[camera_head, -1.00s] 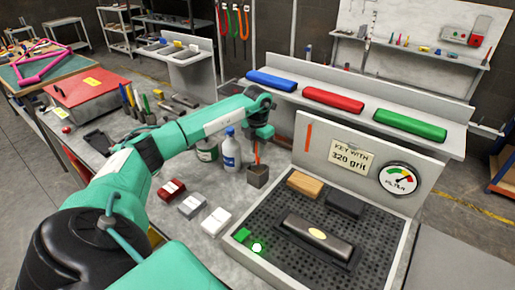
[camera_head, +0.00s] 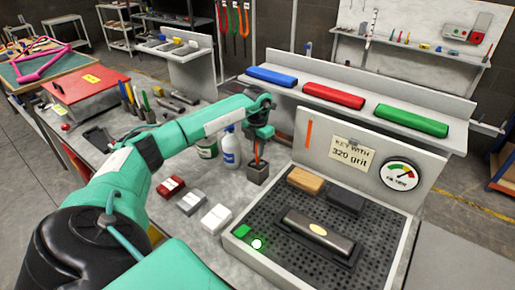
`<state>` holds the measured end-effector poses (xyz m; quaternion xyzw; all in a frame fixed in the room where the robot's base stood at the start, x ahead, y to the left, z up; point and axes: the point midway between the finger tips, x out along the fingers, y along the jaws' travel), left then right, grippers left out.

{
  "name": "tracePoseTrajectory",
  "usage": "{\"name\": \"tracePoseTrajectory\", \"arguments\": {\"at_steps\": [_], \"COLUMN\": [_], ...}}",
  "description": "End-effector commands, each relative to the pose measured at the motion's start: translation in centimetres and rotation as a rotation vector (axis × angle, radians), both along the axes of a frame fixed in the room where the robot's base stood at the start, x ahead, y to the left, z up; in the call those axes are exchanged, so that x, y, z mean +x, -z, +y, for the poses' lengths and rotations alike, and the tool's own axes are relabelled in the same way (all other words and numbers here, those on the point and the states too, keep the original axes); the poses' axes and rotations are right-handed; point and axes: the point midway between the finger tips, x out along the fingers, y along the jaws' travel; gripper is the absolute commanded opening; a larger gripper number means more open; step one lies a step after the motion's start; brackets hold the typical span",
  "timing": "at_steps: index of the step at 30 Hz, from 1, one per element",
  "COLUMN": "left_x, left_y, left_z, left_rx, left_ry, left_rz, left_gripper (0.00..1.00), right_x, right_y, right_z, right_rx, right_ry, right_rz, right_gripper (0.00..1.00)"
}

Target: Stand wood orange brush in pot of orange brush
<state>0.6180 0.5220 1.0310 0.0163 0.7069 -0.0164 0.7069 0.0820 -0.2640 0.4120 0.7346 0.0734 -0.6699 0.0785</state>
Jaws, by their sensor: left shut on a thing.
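My left gripper (camera_head: 259,136) points down at the middle of the bench and is shut on the wood orange brush (camera_head: 257,153), of which only a thin orange part shows below the fingers. The brush is roughly upright, and its lower end meets the top of a small dark grey pot (camera_head: 257,174). I cannot tell how far it reaches into the pot. The pot stands behind the perforated tray's left corner. My right gripper is not in view.
A white bottle (camera_head: 231,150) and a green-labelled can (camera_head: 207,147) stand close left of the pot. Red, grey and white blocks (camera_head: 216,219) lie in front. The perforated tray (camera_head: 268,226), with its upright gauge panel (camera_head: 365,163), fills the right.

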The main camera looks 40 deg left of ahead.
Motion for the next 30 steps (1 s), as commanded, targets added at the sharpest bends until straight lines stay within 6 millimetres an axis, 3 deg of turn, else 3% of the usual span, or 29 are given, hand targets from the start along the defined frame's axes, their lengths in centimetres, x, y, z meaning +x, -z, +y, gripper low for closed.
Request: {"name": "tracePoseTrajectory", "arguments": {"at_steps": [2, 3, 6, 15, 19, 30], "left_x": [0.0, 0.0, 0.0, 0.0, 0.1, 0.1], "left_y": [0.0, 0.0, 0.0, -0.1, -1.1, -8.8], "left_z": [0.0, 0.0, 0.0, 0.0, 0.0, 0.0], "left_rx": [0.0, 0.0, 0.0, 0.0, 0.001, 0.0], "left_ry": [0.0, 0.0, 0.0, 0.0, 0.001, 0.0], "left_rz": [0.0, 0.0, 0.0, -0.001, -0.003, -0.005], "left_gripper": [0.0, 0.24, 0.42, 0.42, 0.42, 0.42], "right_x": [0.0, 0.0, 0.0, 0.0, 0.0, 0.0], "right_y": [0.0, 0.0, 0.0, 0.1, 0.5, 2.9], "right_z": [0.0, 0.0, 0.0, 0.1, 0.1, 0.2], "right_rx": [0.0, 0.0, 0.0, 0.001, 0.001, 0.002], "right_ry": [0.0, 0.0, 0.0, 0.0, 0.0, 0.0], "right_rz": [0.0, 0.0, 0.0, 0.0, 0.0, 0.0], "right_gripper": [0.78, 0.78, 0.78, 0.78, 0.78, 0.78]}}
